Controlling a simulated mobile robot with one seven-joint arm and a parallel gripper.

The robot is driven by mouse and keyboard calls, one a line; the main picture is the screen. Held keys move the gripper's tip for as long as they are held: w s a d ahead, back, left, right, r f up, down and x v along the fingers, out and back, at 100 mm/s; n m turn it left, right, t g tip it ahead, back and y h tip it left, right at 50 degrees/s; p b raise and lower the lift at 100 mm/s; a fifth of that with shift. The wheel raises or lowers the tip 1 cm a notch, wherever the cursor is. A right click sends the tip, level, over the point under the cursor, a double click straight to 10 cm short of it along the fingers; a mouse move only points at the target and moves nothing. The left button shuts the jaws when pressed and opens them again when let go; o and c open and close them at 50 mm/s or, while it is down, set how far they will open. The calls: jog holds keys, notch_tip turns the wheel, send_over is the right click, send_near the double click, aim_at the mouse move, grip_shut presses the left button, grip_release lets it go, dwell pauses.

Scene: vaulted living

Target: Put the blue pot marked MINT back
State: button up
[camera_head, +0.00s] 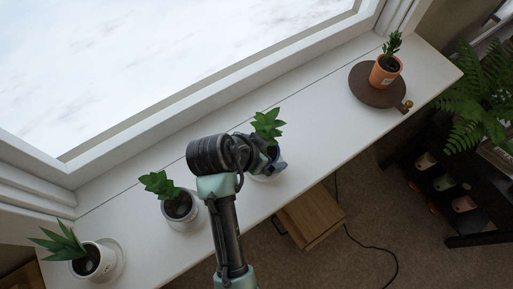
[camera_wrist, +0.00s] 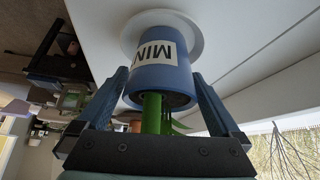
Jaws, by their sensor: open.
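The blue pot marked MINT (camera_wrist: 160,68) shows in the wrist view, upside down in the picture, with its white label and green stems. It stands on a white saucer (camera_wrist: 198,38). My gripper (camera_wrist: 160,78) is open, with one finger on each side of the pot; I cannot tell whether either finger touches it. In the head view my gripper (camera_head: 268,160) is over the middle of the white sill, and the arm hides most of the pot there. The plant's green leaves (camera_head: 267,124) show just behind my gripper.
On the white sill (camera_head: 325,125), two white pots (camera_head: 186,216) (camera_head: 88,268) with plants stand left. A terracotta pot (camera_head: 384,72) stands on a brown round board (camera_head: 366,92) at the right. The sill between is clear. A wooden box (camera_head: 311,215) and dark shelf (camera_head: 450,200) are below.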

jog(key=v, duration=1.1)
jog(key=w+r+n+t+y, duration=0.2)
jog(key=w+r+t, duration=0.4)
jog(key=r, duration=0.6)
jog(key=w+r+n+t+y, duration=0.15)
jog(key=w+r+t, duration=0.45)
jog(key=r, duration=0.7)
jog(key=s+d+r+n+t+p, duration=0.1)
jog(key=s+r+t, duration=0.2)
jog(key=r, duration=0.7)
jog(key=s+d+r+n+t+p, duration=0.1)
jog(key=s+r+n+t, duration=0.1)
jog(key=r, duration=0.9)
jog(key=s+d+r+n+t+y+p, duration=0.1)
jog(key=s+r+t, duration=0.3)
jog(key=r, duration=0.7)
jog(key=shift+s+r+n+t+p, duration=0.2)
jog(key=shift+s+n+t+p, duration=0.1)
jog(key=shift+n+t+p, duration=0.4)
